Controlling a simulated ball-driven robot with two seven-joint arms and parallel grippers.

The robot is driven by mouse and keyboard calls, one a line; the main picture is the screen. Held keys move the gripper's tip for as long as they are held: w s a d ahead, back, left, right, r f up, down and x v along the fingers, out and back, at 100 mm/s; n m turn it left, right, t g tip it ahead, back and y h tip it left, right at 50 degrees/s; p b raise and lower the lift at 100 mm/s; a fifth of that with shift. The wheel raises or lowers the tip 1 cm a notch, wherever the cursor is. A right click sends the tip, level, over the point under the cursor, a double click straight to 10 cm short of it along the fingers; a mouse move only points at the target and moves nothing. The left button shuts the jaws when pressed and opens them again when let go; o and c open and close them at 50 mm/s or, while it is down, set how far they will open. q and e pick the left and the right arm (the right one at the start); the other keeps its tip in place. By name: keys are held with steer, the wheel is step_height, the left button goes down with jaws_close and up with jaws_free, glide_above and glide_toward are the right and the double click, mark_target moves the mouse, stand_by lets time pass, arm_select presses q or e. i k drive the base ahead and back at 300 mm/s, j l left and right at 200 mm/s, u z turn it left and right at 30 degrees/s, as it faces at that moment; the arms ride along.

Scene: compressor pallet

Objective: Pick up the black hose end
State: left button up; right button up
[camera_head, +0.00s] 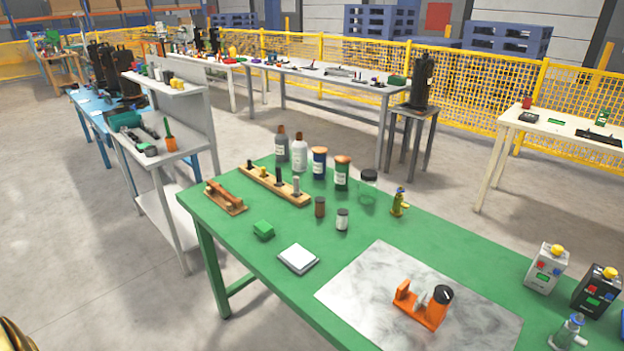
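I cannot make out a black hose end or a compressor pallet anywhere in the head view. Neither gripper can be made out. A yellow-gold curved shape (14,336) is cut off at the bottom left corner; I cannot tell what it is.
A green table (215,222) fills the foreground, with bottles, jars and an orange device (420,304) on a marbled sheet. A grey shelf bench (160,205) stands left. A black device (422,82) sits on a stool. Yellow fencing (480,85) runs behind. The floor at left is clear.

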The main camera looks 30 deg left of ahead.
mark_target(279, 181)
steer(key=j+z, duration=0.9)
steer(key=z, duration=0.15)
steer(key=k+j+z, duration=0.1)
steer(key=j, duration=0.35)
steer(key=k+j+z, duration=0.1)
steer(key=j, duration=0.3)
steer(key=k+j+z, duration=0.1)
steer(key=j, duration=0.35)
steer(key=k+j+z, duration=0.1)
steer(key=j, duration=0.3)
steer(key=k+j+z, duration=0.1)
steer(key=k+j, duration=0.15)
steer(key=j, duration=0.15)
steer(key=k+j+z, duration=0.1)
steer(key=j, duration=0.25)
steer(key=k, duration=0.05)
